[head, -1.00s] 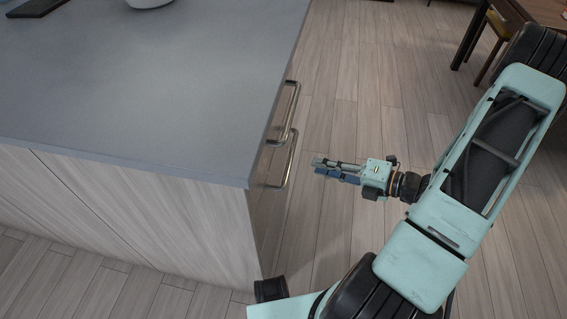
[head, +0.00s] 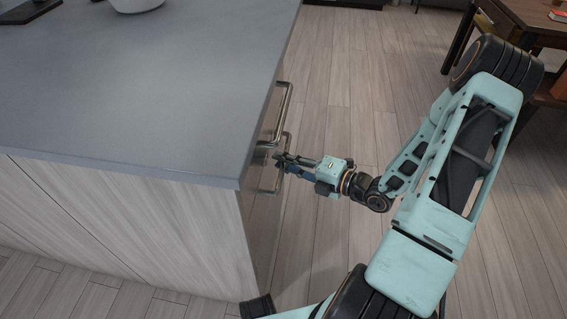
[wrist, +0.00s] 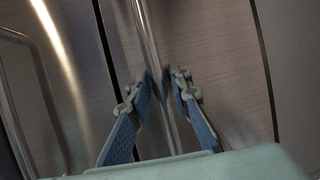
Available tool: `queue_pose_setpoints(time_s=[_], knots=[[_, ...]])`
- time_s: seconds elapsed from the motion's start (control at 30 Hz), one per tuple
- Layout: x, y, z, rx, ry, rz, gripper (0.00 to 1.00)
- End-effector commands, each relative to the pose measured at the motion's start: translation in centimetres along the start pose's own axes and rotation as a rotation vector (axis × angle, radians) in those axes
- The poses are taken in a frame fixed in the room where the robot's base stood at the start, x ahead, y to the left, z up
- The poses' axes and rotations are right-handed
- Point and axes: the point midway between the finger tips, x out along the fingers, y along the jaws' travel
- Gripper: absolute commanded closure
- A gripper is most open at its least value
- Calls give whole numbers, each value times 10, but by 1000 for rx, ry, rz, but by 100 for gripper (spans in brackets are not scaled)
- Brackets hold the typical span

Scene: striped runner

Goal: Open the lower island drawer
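The island's side has two metal bar handles, one above the other. The upper handle (head: 287,100) sits just below the countertop edge. The lower handle (head: 262,191) is beneath it, on the lower drawer. My gripper (head: 280,159) is at the lower handle, reaching in from the right. In the wrist view its two blue-padded fingers (wrist: 160,88) lie on either side of a vertical bar, the lower handle (wrist: 147,35). The fingers look open, with a narrow gap around the bar. The drawer front (wrist: 215,60) looks shut.
The grey island countertop (head: 150,90) overhangs just above the handles. The other handle (wrist: 35,85) shows at the left of the wrist view. The wooden floor (head: 335,75) right of the island is clear. A wooden table (head: 520,22) stands at the far right.

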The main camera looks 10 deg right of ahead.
Motion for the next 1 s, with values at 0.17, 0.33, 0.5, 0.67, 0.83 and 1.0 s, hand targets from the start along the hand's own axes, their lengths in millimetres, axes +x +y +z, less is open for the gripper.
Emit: queue_pose_setpoints(time_s=[0.17,0.33,0.5,0.67,0.83,1.0], knots=[[3,0,0,0,-1,0,81],[3,0,0,0,-1,0,85],[3,0,0,0,-1,0,100],[2,0,0,0,-1,0,100],[2,0,0,0,-1,0,100],[-3,0,2,0,-1,-1,100]])
